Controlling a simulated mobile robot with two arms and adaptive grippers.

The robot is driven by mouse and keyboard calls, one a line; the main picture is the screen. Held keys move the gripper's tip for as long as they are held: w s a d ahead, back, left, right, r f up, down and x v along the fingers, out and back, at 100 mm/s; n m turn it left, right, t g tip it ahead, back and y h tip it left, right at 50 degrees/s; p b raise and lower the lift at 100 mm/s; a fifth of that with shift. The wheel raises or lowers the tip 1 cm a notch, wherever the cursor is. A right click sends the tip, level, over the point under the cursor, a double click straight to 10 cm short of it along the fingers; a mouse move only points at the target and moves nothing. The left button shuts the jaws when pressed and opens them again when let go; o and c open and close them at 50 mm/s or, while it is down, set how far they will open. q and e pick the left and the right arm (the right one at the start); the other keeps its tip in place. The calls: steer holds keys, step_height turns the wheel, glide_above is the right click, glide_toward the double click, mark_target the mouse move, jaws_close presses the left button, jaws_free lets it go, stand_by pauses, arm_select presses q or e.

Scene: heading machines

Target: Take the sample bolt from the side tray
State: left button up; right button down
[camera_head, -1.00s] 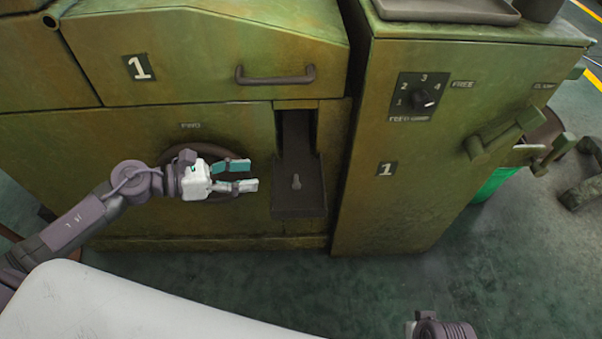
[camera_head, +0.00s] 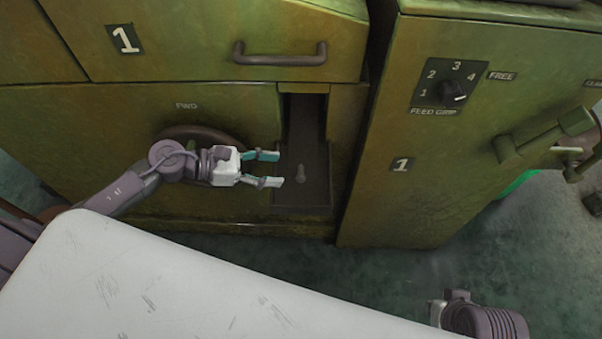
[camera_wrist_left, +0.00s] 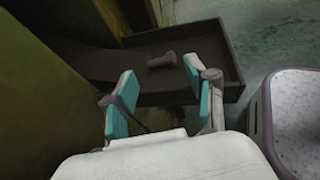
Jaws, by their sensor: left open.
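The sample bolt (camera_head: 300,174) is a small grey bolt lying in the dark side tray (camera_head: 318,205), below a slot in the green machine's front. My left gripper (camera_head: 270,168) is open and empty, just left of the bolt and over the tray's left edge in the head view. In the left wrist view the bolt (camera_wrist_left: 162,61) lies on the tray floor beyond the two teal-padded fingers (camera_wrist_left: 155,92), apart from them. The tray's raised rim (camera_wrist_left: 225,55) shows at the right.
The green cabinet with a feed grip dial (camera_head: 453,92) stands right of the tray. A drawer handle (camera_head: 280,55) juts out above. A dark round handwheel (camera_head: 205,135) is behind my left wrist. A green bin (camera_head: 515,184) stands at the right. The floor in front is clear.

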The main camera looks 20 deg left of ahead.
mark_target(296, 170)
arm_select(q)
steer(key=x, duration=0.6)
steer(key=c, duration=0.9)
